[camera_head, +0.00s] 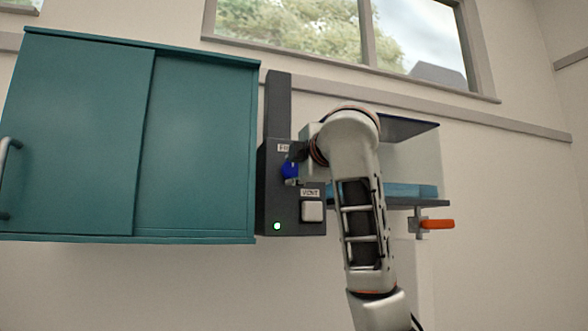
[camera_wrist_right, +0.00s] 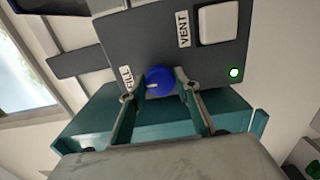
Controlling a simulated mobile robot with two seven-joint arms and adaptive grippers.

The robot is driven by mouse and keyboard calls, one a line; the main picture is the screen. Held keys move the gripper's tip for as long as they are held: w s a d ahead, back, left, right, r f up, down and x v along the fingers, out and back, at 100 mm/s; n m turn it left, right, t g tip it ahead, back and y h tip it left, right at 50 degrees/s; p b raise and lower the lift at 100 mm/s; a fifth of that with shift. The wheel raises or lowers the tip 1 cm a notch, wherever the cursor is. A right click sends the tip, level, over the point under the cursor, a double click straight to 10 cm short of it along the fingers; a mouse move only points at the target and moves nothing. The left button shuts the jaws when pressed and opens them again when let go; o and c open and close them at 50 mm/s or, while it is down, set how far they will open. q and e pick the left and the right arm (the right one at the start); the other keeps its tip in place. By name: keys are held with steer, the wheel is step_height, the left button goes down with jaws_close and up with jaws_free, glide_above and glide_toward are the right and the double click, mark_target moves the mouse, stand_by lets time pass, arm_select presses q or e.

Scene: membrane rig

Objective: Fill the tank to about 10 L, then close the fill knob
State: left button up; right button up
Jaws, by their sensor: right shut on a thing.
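The blue fill knob (camera_head: 289,168) sits on the dark control box (camera_head: 268,200) under a partly hidden FILL label. In the right wrist view the knob (camera_wrist_right: 160,82) lies between the two fingers of my right gripper (camera_wrist_right: 156,88), which is shut on it. A short white mark on the knob points left in that view. In the head view my right gripper (camera_head: 299,160) is partly hidden by my wrist. The clear tank (camera_head: 413,155) is behind my right arm, with a shallow layer of blue water (camera_head: 402,190) at its bottom. No level reading is legible. My left gripper is out of view.
A white VENT button (camera_head: 312,211) and a lit green lamp (camera_head: 277,226) are on the box. A teal cabinet (camera_head: 195,150) stands close on the left. An orange handle (camera_head: 437,224) sticks out below the tank's shelf.

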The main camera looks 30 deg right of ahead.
stand_by(0.3)
steer(key=shift+n, duration=1.5)
steer(key=n, duration=0.3)
steer(key=shift+p, duration=0.4)
